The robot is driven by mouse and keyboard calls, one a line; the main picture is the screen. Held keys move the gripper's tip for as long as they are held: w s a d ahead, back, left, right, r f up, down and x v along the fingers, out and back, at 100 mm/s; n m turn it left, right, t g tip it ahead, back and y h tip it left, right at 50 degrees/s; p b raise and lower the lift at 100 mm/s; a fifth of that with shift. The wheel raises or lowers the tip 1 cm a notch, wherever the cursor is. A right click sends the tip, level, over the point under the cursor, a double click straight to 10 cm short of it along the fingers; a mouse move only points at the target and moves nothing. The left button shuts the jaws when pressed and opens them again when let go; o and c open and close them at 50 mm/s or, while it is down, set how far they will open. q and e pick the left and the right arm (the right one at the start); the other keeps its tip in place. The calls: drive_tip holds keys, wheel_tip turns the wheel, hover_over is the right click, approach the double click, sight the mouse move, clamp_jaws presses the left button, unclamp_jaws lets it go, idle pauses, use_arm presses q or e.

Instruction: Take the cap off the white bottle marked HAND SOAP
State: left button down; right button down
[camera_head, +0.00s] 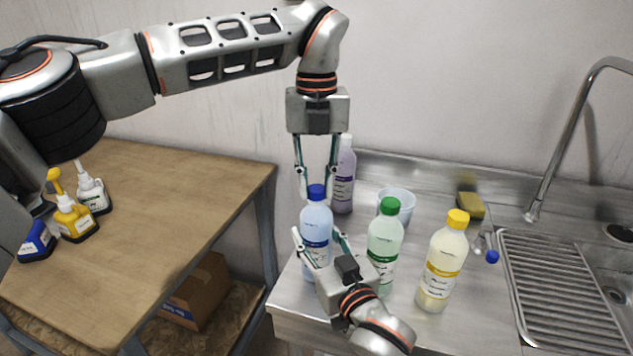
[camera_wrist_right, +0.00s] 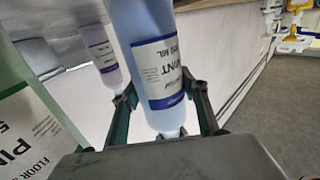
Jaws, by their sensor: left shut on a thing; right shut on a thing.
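A pale blue bottle (camera_head: 317,222) with a blue cap (camera_head: 316,191) stands upright at the left end of the steel counter. My left gripper (camera_head: 317,193) points down from above and is shut on that cap. My right gripper (camera_head: 318,240) is shut around the bottle's body, which also shows in the right wrist view (camera_wrist_right: 140,22). I cannot read HAND SOAP on any bottle. The cap sits on the bottle's neck; I cannot tell how tight it is.
A green-capped bottle (camera_head: 386,238) stands close to my right gripper. A yellow-capped bottle (camera_head: 442,262) is further right. A lilac bottle (camera_head: 344,181) and a translucent cup (camera_head: 398,197) are behind. A sink drainer (camera_head: 560,290) lies right; a wooden table (camera_head: 170,190) with small bottles is left.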

use_arm(q)
drive_tip(key=n, duration=0.5)
drive_tip(key=shift+n, duration=0.3)
drive_tip(key=n, duration=1)
drive_tip(key=shift+n, duration=0.3)
drive_tip(key=n, duration=0.6)
drive_tip(key=shift+r, duration=0.2)
drive_tip(key=shift+r, duration=0.8)
drive_tip(key=shift+r, duration=0.25)
